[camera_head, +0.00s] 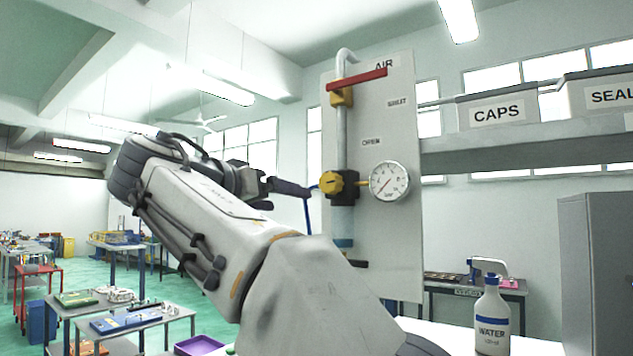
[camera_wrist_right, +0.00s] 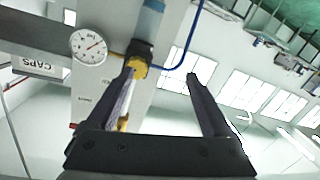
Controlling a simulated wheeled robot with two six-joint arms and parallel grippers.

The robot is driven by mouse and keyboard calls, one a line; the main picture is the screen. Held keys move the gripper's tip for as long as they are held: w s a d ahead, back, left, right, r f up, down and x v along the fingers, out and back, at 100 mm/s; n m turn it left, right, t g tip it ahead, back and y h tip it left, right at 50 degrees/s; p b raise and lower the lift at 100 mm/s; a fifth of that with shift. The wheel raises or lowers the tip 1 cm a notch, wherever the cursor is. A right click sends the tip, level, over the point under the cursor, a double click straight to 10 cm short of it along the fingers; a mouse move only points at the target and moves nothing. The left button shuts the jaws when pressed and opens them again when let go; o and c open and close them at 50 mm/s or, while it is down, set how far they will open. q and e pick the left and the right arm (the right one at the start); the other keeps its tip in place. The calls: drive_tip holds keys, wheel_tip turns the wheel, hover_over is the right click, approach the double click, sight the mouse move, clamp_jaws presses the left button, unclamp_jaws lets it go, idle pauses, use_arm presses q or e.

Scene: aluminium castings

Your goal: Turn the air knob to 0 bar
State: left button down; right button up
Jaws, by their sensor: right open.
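The yellow air knob (camera_head: 331,183) sits on a black regulator body (camera_head: 345,187) on the pipe of the white AIR panel (camera_head: 385,250). The round pressure gauge (camera_head: 390,181) is just right of it; its red needle points to the lower left, and its numbers are too small to read. My right gripper (camera_head: 300,188) is at the knob's left, open. In the wrist view its fingers (camera_wrist_right: 160,76) are spread. One fingertip overlaps the knob (camera_wrist_right: 138,66); I cannot tell whether they touch. The gauge also shows there (camera_wrist_right: 89,46). My left gripper is not in view.
A blue hose (camera_wrist_right: 187,55) runs by the regulator. A shelf (camera_head: 520,145) with CAPS and SEAL bins is at the right. A water bottle (camera_head: 492,318) stands below.

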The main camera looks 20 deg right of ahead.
sight(327, 183)
drive_tip(key=w+d+r+m, duration=0.1)
drive_tip(key=d, duration=0.2)
drive_tip(key=w+d+r+m+h+p, duration=0.1)
drive_tip(key=d, duration=0.2)
drive_tip(key=w+d+r+p, duration=0.1)
drive_tip(key=d, duration=0.1)
drive_tip(key=shift+w+d+r+m+g+h, duration=0.3)
drive_tip(key=shift+w+d+m+h, duration=0.05)
drive_tip(key=shift+d+m+h, duration=0.05)
drive_tip(key=shift+w+d+f+p, duration=0.1)
drive_tip(key=shift+w+d+p, duration=0.25)
drive_tip(key=shift+w+d, duration=0.2)
drive_tip(key=c, duration=1.3)
drive_tip(key=shift+c, duration=0.2)
